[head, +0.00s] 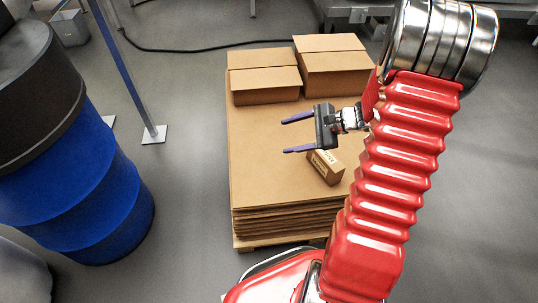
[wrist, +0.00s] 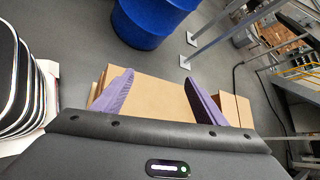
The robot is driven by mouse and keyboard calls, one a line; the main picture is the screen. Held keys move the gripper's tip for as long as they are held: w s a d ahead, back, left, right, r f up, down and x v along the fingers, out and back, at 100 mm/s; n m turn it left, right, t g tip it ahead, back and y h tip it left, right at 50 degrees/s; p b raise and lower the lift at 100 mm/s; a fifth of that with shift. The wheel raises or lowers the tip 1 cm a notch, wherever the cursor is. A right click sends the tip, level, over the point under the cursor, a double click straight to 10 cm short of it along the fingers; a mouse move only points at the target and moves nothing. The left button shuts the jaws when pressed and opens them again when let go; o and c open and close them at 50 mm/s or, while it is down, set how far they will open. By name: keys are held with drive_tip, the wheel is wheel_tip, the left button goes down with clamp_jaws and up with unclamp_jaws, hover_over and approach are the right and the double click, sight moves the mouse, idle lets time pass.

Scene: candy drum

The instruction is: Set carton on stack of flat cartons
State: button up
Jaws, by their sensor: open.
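A small brown carton (head: 324,167) with a printed label rests on the stack of flat cartons (head: 262,188), near the stack's right front part. My gripper (head: 284,133) is open with nothing between its purple fingers. It is above the stack, to the upper left of the small carton in the head view, and points left. In the wrist view my open gripper (wrist: 165,95) shows over the bare cardboard of the stack (wrist: 158,100). The small carton cannot be made out there.
Two larger cartons, one at the back left (head: 264,80) and one at the back right (head: 331,68), stand on the stack. A blue drum (head: 85,190) with a black top stands left of the stack. A blue post (head: 122,70) rises behind it. Grey floor lies between drum and stack.

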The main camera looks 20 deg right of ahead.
drive_tip(key=s+a+r+n+g+h, duration=0.1)
drive_tip(key=s+a+r+n+h, duration=0.7)
drive_tip(key=s+a+r+n, duration=0.8)
drive_tip(key=s+r+n, duration=0.3)
drive_tip(key=r, duration=0.1)
drive_tip(key=shift+s+a+r+n+g, duration=0.2)
drive_tip(key=shift+s+n+g, duration=0.1)
drive_tip(key=shift+s, duration=0.05)
